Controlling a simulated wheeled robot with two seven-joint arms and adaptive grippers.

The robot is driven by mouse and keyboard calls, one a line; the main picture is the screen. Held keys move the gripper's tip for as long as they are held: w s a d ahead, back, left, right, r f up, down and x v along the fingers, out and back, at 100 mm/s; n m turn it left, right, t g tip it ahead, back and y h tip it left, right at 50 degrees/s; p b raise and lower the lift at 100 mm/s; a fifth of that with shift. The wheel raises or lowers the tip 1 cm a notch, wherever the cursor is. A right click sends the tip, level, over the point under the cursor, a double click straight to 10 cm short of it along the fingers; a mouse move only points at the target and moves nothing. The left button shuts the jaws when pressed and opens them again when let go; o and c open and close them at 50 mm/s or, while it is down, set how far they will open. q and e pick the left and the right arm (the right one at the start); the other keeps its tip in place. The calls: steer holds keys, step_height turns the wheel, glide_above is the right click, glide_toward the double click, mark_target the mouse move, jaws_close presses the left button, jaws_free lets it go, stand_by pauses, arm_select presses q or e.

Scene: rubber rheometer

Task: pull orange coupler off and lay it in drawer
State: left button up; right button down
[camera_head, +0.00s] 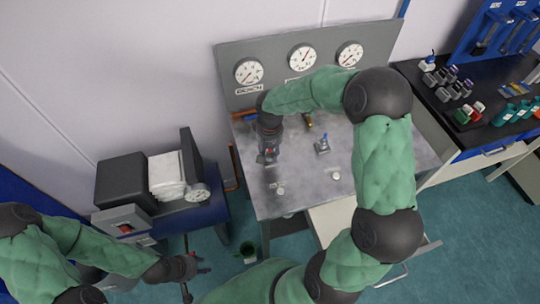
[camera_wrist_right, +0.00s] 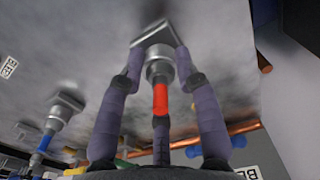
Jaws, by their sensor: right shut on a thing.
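The orange coupler (camera_wrist_right: 160,98), red-orange in the right wrist view, is in line with a silver fitting (camera_wrist_right: 158,68) that meets a block on the grey panel. My right gripper (camera_wrist_right: 158,85) is shut around it, its dark purple fingers on either side. In the head view my right gripper (camera_head: 268,155) is at the left part of the grey bench top, and the coupler is too small to make out there. The drawer (camera_head: 328,222) appears pulled out at the bench front, partly hidden by my right arm. My left gripper (camera_head: 203,266) is open and empty, low at the left.
A blue-marked fitting (camera_head: 322,146) stands on the bench top (camera_head: 300,182). A gauge panel (camera_head: 275,62) rises behind it. A black machine (camera_head: 122,180) stands at the left. A dark side bench (camera_head: 490,95) with several small items is at the right.

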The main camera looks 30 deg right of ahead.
mark_target(270, 152)
steer(key=shift+r+p, duration=1.35)
steer(key=shift+r, duration=0.75)
